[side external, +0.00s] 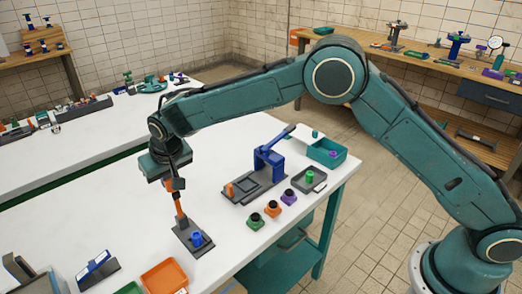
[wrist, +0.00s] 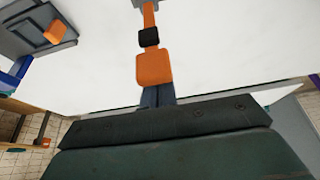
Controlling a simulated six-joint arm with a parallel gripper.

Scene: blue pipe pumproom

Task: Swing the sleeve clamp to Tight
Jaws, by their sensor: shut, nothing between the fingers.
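What I take to be the sleeve clamp is a dark base plate (side external: 193,239) on the white table, with a blue cylinder (side external: 197,240) and an orange lever (side external: 180,209) rising from it. No Tight mark is readable. In the wrist view the lever shows as an orange bar with a black band and a wide orange end (wrist: 154,69). My gripper (side external: 178,185) is shut and empty, pointing down at the lever's upper end. In the wrist view its fingers (wrist: 157,97) are close to the orange end; I cannot tell whether they touch it.
A blue lever device (side external: 270,163) on a grey base stands to the right, with small coloured knob blocks (side external: 273,208) and a teal bin (side external: 327,153) near it. An orange tray (side external: 164,277) is at the front.

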